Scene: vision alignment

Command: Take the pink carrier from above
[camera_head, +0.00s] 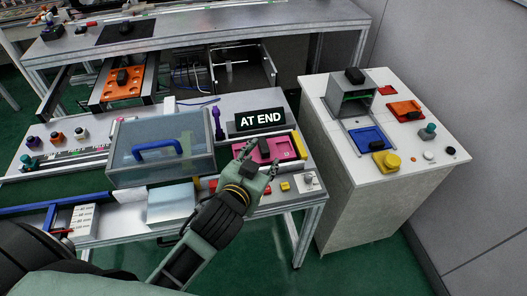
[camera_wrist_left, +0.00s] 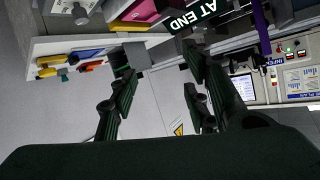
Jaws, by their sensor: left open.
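The pink carrier (camera_head: 284,147) lies on the right part of the silver workbench, in front of the black "AT END" sign (camera_head: 261,120). My left gripper (camera_head: 258,162) reaches in from the front, over the carrier's near left part and hides some of it. Its fingers are apart with nothing seen between them. In the left wrist view the open left gripper (camera_wrist_left: 157,62) shows both fingers, and the pink carrier (camera_wrist_left: 140,11) is at the top edge, partly cut off, beyond the fingertips. Whether the fingers touch the carrier cannot be told. My right gripper is not in view.
A clear lidded box (camera_head: 160,165) with a blue handle stands left of the gripper. A purple post (camera_head: 217,122) is beside the sign. A white cabinet (camera_head: 350,190) with coloured trays stands at right, across a gap.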

